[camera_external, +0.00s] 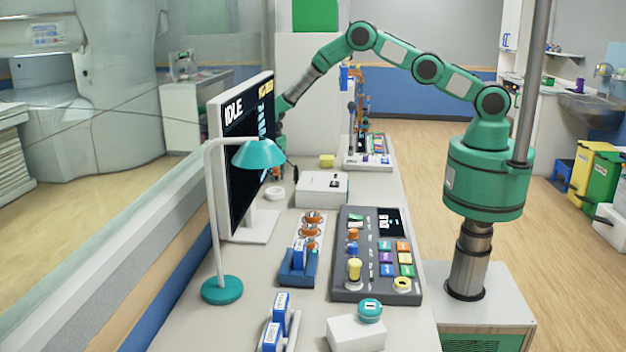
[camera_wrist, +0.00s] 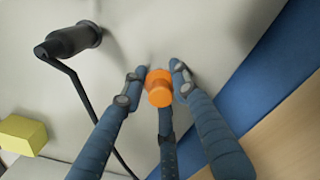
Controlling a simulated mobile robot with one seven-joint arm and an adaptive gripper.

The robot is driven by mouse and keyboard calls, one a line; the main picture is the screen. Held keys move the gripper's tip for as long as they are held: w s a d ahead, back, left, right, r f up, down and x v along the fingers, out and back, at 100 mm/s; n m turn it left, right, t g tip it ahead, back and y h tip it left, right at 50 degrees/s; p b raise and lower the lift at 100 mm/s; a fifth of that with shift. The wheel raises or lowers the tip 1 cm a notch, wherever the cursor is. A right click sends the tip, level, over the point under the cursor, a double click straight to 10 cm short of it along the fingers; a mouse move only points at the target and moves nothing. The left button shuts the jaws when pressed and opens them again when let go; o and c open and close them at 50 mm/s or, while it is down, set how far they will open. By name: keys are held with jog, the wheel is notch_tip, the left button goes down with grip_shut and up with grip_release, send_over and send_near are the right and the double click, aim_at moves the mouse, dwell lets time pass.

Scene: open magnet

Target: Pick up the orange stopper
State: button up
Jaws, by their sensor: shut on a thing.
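The orange stopper (camera_wrist: 159,88), a small round knobbed piece, is at the centre of the wrist view. My gripper (camera_wrist: 158,72) has dark blue fingers, shut on the stopper with one fingertip at each side. A third finger lies just below it in the picture. Whether the stopper touches the pale surface behind it I cannot tell. In the external view my arm reaches left across the bench and down behind the monitor (camera_external: 246,150). The fingers and the stopper are hidden there.
A black cylinder on a bent rod (camera_wrist: 75,40) stands close by at the left of the wrist view. A yellow block (camera_wrist: 20,135) lies at lower left; it shows on the bench (camera_external: 327,161) too. A white box (camera_external: 321,188), teal lamp (camera_external: 258,153) and control panel (camera_external: 350,285) occupy the nearer bench.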

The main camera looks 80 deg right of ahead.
notch_tip(320, 180, up, 12)
jog(key=shift+s+f+p, duration=0.1)
jog(key=shift+f+p, duration=0.15)
jog(key=shift+p, duration=0.1)
jog(key=s, duration=1.9)
jog(key=shift+s+f, duration=0.3)
jog(key=shift+s, duration=0.05)
